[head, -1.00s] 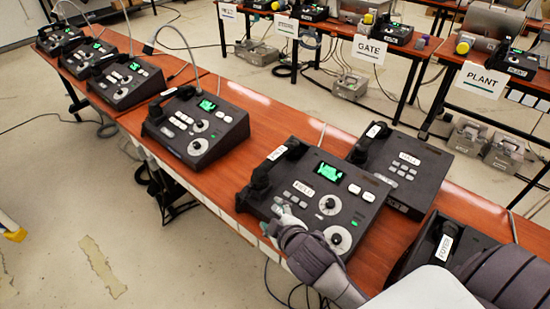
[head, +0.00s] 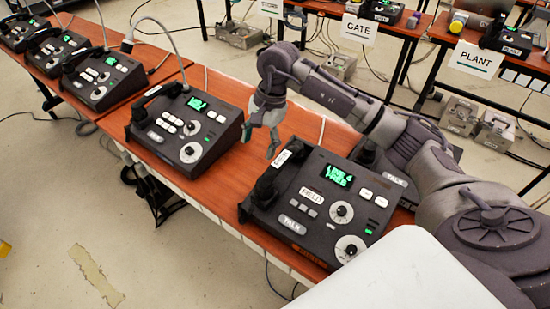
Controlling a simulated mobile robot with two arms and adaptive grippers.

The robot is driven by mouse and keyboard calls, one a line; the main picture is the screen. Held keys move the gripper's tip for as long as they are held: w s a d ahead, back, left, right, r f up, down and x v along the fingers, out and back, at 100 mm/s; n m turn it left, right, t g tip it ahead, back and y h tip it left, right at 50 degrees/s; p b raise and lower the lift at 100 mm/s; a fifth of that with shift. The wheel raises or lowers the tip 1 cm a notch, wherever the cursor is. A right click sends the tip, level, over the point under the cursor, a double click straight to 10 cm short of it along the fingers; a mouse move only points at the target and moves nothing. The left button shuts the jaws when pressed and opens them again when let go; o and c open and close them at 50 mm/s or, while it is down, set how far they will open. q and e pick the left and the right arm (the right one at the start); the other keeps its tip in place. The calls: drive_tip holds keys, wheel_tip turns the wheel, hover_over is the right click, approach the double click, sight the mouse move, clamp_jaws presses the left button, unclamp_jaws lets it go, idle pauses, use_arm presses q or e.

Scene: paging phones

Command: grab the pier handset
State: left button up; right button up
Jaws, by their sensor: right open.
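No label that I can read in this view says PIER. The nearest paging phone (head: 320,215) has a FIELD label, a TALK button and a lit green screen. Its black handset (head: 278,170) lies in the cradle along its left side, with a white tag too small to read. The phone to its left (head: 185,128) also has a black handset (head: 148,102) in its cradle. My right gripper (head: 261,140) is open and empty, fingers pointing down, in front of the gap between these two phones. My left gripper is not in view.
Several more phones (head: 100,80) stand along the wooden table (head: 240,180) to the far left. My right arm partly hides another phone (head: 392,182) behind the FIELD phone. GATE (head: 357,29) and PLANT (head: 476,59) signs hang on tables behind.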

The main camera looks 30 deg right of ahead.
sight(281, 160)
drive_tip(key=d+r+h, duration=0.1)
drive_tip(key=d+h, duration=0.2)
drive_tip(key=d, duration=0.3)
drive_tip(key=shift+g, duration=0.3)
wheel_tip(281, 160, down, 7)
drive_tip(key=shift+d+f+p, duration=0.1)
drive_tip(key=shift+d+p, duration=0.05)
drive_tip(key=shift+p, duration=0.85)
wheel_tip(281, 160, down, 5)
drive_tip(key=shift+d+r+p, duration=0.1)
drive_tip(key=shift+p, duration=1.1)
drive_tip(key=shift+f, duration=0.3)
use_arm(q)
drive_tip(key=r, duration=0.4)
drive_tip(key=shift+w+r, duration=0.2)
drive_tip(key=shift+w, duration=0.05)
use_arm(e)
clamp_jaws()
